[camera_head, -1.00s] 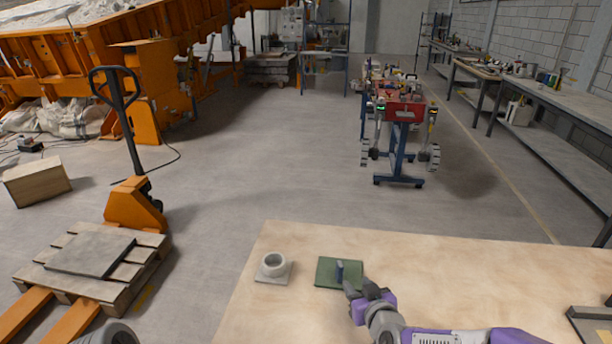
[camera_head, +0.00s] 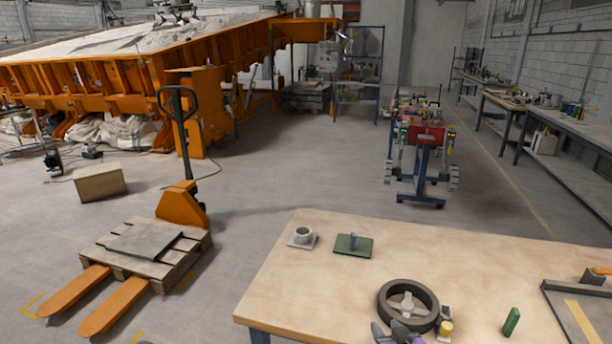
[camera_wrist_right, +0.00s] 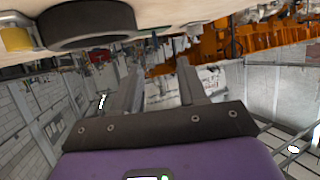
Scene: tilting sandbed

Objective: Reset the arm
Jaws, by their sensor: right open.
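My right gripper (camera_head: 398,336) shows at the bottom edge of the head view, in front of the dark wheel on the wooden table. In the right wrist view my right gripper (camera_wrist_right: 160,88) has its two fingers apart with nothing between them. The underside of the tabletop or its near surface fills the top of that view, with the wheel (camera_wrist_right: 88,22) there. My left gripper is not in view.
On the wooden table (camera_head: 330,290) are a white ring-shaped part (camera_head: 303,236), a green plate with a peg (camera_head: 353,245), the wheel (camera_head: 408,304), a yellow-topped part (camera_head: 445,328), a green block (camera_head: 511,322) and a dark-edged tray (camera_head: 560,300). A pallet jack (camera_head: 180,205) stands left on open floor.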

